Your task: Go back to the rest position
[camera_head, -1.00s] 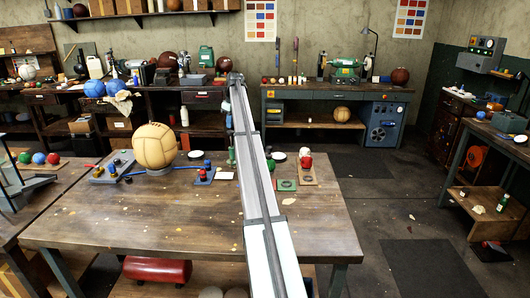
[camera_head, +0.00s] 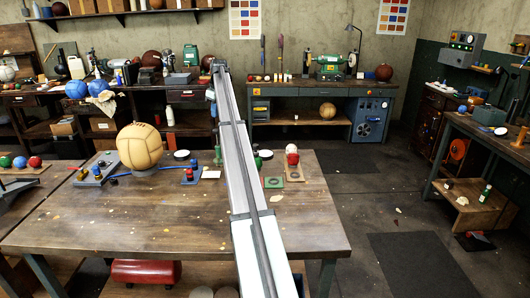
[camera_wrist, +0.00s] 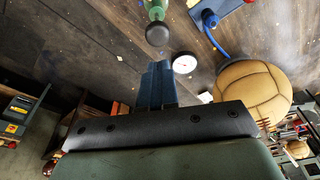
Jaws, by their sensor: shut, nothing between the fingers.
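My gripper (camera_wrist: 157,76) shows in the wrist view as two blue fingers closed together, with nothing between them. The fingers appear clear of the tabletop and the things on it. In the head view my arm rises from the bottom edge across the workbench (camera_head: 90,222), and I cannot make out the fingers there. A tan leather ball (camera_head: 139,147) sits on a stand at the bench's left. It also shows in the wrist view (camera_wrist: 252,92), right of the fingers. A white round dial (camera_wrist: 185,63) lies closer to the fingers, beside a green item with a dark knob (camera_wrist: 157,22).
The front right of the workbench is bare. A back bench (camera_head: 300,88) stands beyond open floor.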

